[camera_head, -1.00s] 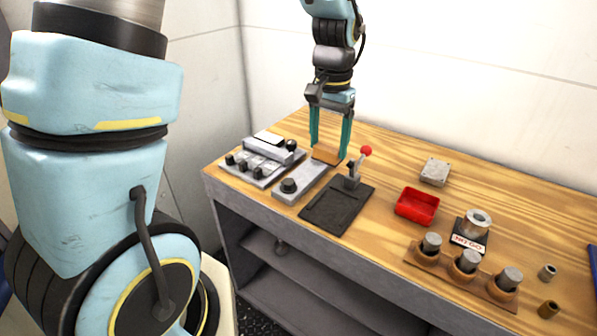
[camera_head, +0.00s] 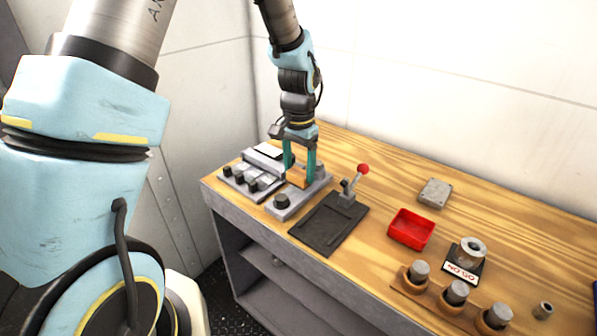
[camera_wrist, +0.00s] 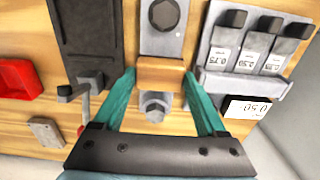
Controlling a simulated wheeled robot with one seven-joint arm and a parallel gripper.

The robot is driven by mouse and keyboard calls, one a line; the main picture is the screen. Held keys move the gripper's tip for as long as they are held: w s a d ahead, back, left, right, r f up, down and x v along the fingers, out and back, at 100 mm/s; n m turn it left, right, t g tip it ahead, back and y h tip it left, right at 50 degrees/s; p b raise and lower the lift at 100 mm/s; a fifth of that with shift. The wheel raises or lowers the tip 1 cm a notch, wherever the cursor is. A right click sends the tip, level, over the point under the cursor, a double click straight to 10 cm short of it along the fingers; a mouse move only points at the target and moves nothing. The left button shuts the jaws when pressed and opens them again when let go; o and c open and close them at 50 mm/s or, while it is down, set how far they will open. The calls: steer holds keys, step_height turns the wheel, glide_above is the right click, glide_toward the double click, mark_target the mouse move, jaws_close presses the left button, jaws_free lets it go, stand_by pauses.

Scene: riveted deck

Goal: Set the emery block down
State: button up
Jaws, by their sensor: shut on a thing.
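The emery block appears as a small orange-brown block (camera_head: 299,179) between my fingers; it also shows in the wrist view (camera_wrist: 160,72). My gripper (camera_head: 300,173) is shut on it from two sides, pointing down, with teal fingers (camera_wrist: 160,78). The block is over the grey plate with a black knob (camera_head: 284,208), on the part beyond the knob. In the wrist view the plate (camera_wrist: 160,42) shows beyond the block, and a grey bolt-like post (camera_wrist: 155,106) shows on the near side. I cannot tell whether the block touches the plate.
A grey block-set stand (camera_head: 247,184) is close left of the gripper. A black plate (camera_head: 328,224) with a red-knobbed lever (camera_head: 362,169) is close right. A red tray (camera_head: 410,229), grey box (camera_head: 434,192), NO GO gauge (camera_head: 466,256) and cylinder rack (camera_head: 452,300) are farther right. Bare wood lies behind.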

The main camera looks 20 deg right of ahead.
mark_target(299, 172)
steer(key=shift+f, duration=1.05)
steer(key=shift+f, duration=0.1)
steer(key=o, duration=1.3)
step_height(299, 172, up, 12)
steer(key=b, duration=0.2)
steer(key=s+a+n, duration=0.1)
steer(key=a+n, duration=0.2)
steer(key=a, duration=0.7)
steer(key=s+a+f+n+t, duration=0.1)
steer(key=a+n, duration=0.3)
steer(key=a, duration=0.6)
steer(key=s+a+f+n, duration=0.1)
steer(key=a+n, duration=0.3)
steer(key=a, duration=0.6)
steer(key=shift+s+f+t, duration=0.15)
steer(key=shift+s+t, duration=0.15)
steer(key=shift+s, duration=0.35)
